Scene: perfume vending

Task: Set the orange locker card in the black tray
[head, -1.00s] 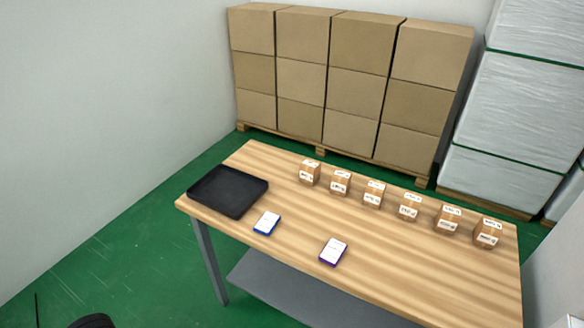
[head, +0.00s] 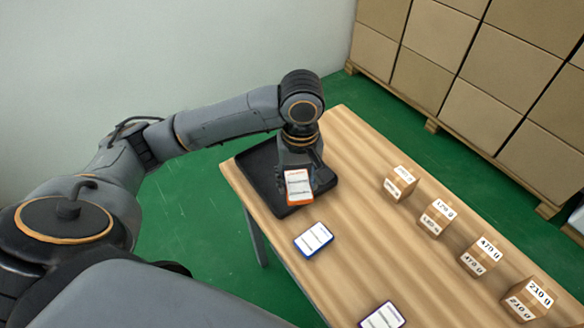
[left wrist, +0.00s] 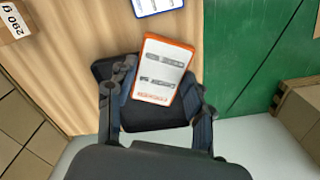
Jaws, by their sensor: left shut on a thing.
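The orange locker card (head: 299,188), white-faced with an orange edge, is held by my left gripper (head: 300,172) over the front right part of the black tray (head: 256,163). The tray lies at the left end of the wooden table, partly hidden by my arm. In the left wrist view the card (left wrist: 163,70) sits tilted between the two fingers of my left gripper (left wrist: 157,98), with dark tray surface behind it. I cannot tell whether the card touches the tray. My right gripper is not in view.
A blue-edged card (head: 314,240) lies on the table (head: 375,232) near the tray, and a purple-edged card (head: 383,317) lies further toward the front. Small labelled boxes (head: 436,218) stand in a row at the right. Large cartons (head: 478,112) are stacked behind.

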